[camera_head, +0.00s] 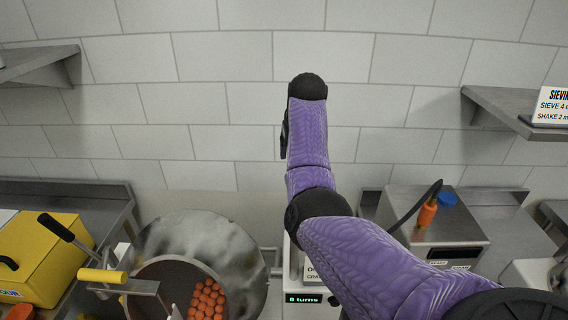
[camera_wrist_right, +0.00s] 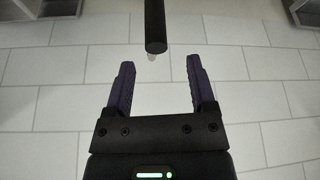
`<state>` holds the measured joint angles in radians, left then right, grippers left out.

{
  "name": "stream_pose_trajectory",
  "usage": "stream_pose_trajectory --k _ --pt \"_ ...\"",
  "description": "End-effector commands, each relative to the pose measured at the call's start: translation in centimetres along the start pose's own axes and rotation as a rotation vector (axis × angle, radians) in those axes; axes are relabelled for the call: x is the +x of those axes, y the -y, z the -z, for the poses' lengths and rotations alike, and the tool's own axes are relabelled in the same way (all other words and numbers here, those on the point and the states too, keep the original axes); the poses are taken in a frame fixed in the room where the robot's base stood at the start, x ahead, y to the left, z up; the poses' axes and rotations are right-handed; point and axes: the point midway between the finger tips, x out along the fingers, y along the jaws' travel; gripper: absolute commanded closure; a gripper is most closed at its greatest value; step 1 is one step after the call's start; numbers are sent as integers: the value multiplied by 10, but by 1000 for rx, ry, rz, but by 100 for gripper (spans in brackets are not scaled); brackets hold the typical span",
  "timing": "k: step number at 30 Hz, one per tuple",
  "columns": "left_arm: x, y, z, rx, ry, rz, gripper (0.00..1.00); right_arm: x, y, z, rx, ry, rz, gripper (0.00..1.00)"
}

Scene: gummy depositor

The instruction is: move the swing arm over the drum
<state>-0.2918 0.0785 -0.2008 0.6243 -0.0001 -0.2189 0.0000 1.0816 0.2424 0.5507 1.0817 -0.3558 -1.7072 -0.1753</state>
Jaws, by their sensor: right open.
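The drum (camera_head: 240,250) is a round, dull metal vessel at the lower left of the head view. Its open mouth shows a pile of orange pieces (camera_head: 207,300). I cannot clearly pick out the swing arm; my purple right arm covers the middle of the head view. In the right wrist view a black rod (camera_wrist_right: 155,25) with a pale tip comes in from the top. It lines up with the gap between the fingers of my right gripper (camera_wrist_right: 160,85), beyond the fingertips. That gripper is open and empty, facing the tiled wall. My left gripper is out of view.
A yellow box (camera_head: 40,250) and a crank with a yellow grip (camera_head: 103,276) stand left of the drum. A display (camera_head: 303,299) reads "8 turns". A metal box (camera_head: 440,240) with an orange-handled tool (camera_head: 427,214) on a black cable stands right. Shelves flank the wall.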

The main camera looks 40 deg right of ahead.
Motion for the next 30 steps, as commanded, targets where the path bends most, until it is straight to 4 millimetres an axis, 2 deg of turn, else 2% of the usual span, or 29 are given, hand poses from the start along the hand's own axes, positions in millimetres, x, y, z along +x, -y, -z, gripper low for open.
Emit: stream_pose_trajectory --k 6,10,16,25,30 --pt "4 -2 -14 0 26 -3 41 52 0 -2 0 5 0 29" --pt "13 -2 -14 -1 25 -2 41 73 0 -2 1 2 0 29" --pt "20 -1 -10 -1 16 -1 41 85 0 -2 0 1 1 29" --pt "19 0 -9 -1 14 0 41 86 0 -1 1 0 0 29" --pt "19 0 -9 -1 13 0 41 86 0 -1 1 0 0 65"
